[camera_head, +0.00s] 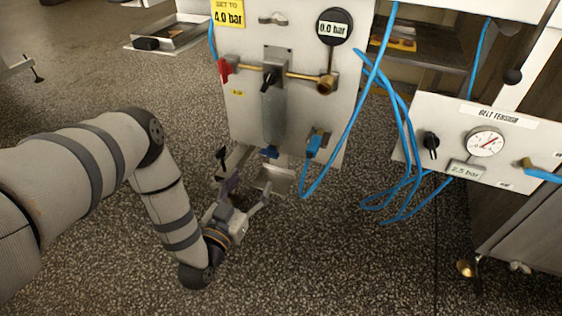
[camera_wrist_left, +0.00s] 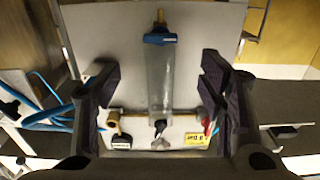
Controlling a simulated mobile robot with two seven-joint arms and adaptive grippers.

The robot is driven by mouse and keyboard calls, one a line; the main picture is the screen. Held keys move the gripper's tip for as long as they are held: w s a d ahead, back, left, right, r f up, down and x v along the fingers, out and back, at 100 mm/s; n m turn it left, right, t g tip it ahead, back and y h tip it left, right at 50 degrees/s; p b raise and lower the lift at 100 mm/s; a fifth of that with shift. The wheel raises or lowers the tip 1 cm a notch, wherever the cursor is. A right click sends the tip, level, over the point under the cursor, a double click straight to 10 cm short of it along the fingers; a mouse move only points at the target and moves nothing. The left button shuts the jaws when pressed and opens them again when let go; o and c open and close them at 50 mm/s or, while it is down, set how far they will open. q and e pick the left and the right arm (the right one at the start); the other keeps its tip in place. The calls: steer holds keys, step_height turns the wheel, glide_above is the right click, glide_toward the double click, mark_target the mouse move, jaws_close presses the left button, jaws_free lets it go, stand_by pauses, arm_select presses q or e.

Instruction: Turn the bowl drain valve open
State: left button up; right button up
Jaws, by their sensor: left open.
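The clear filter bowl (camera_head: 273,115) hangs upright on the grey panel (camera_head: 240,125), with the blue drain valve (camera_head: 270,153) at its lower end. The left wrist view shows the panel upside down, with the bowl (camera_wrist_left: 160,80) in the middle, the blue drain valve (camera_wrist_left: 160,39) above it and a brass tip (camera_wrist_left: 160,16) beyond. My left gripper (camera_head: 249,196) is open and empty, below and slightly left of the valve in the head view. Its fingers (camera_wrist_left: 157,88) stand apart on either side of the bowl in the wrist view, touching nothing visible. My right gripper is out of view.
A red handle (camera_head: 224,70), a 0.0 bar gauge (camera_head: 334,27) and a blue-handled fitting (camera_head: 316,143) sit on the panel. Blue hoses (camera_head: 405,150) hang to the right. A metal tray (camera_head: 278,181) lies below the bowl. Speckled floor is open in front.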

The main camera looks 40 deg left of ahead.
mark_target(268, 155)
arm_select(q)
steer(key=b+x, duration=0.2)
steer(key=x, duration=0.7)
steer(key=shift+w+f+b, duration=0.1)
steer(key=shift+f+b, duration=0.1)
steer(key=shift+b, duration=0.1)
steer(key=shift+w+a+r, duration=0.1)
steer(key=shift+w+r, duration=0.05)
steer(key=shift+w, duration=0.25)
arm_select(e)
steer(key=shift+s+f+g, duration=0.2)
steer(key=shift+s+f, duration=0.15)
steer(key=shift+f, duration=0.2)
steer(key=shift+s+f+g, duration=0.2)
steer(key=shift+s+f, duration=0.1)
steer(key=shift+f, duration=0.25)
arm_select(q)
steer(key=c, duration=1.2)
